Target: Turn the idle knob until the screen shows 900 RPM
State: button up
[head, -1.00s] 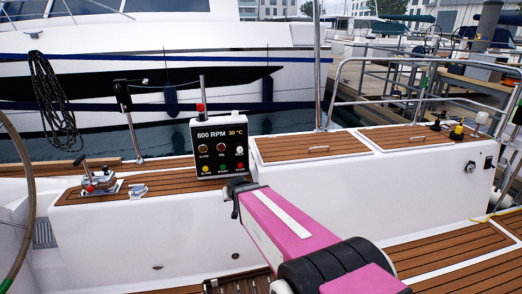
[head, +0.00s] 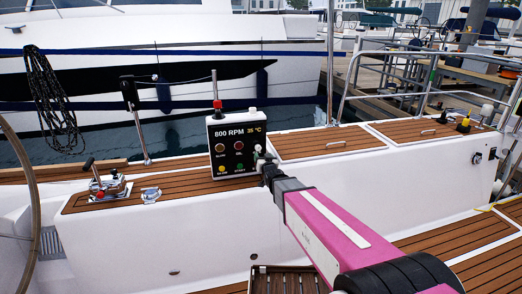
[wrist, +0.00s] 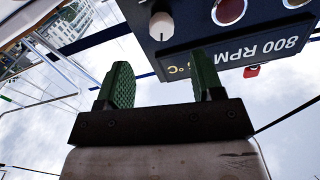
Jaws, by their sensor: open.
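A dark control box (head: 224,160) stands on the teak ledge, and its screen (head: 239,132) shows 800 RPM with a smaller temperature reading beside it. A white knob (head: 258,149) sits at the box's right side. In the wrist view, where the box appears upside down, the white knob (wrist: 161,24) has a dark mark on its face. My gripper (head: 262,161) is at the lower right of the box. I cannot read the knob's label.
Round buttons (head: 221,148) and small coloured lights sit on the box face. A chrome throttle lever (head: 100,183) stands at left on the ledge (head: 180,187). White lockers with teak lids (head: 320,142) extend right.

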aim_at(258, 149)
jog(key=x, duration=0.9)
jog(key=shift+a+f, duration=0.1)
jog(key=shift+s, duration=0.1)
jog(key=c, duration=0.9)
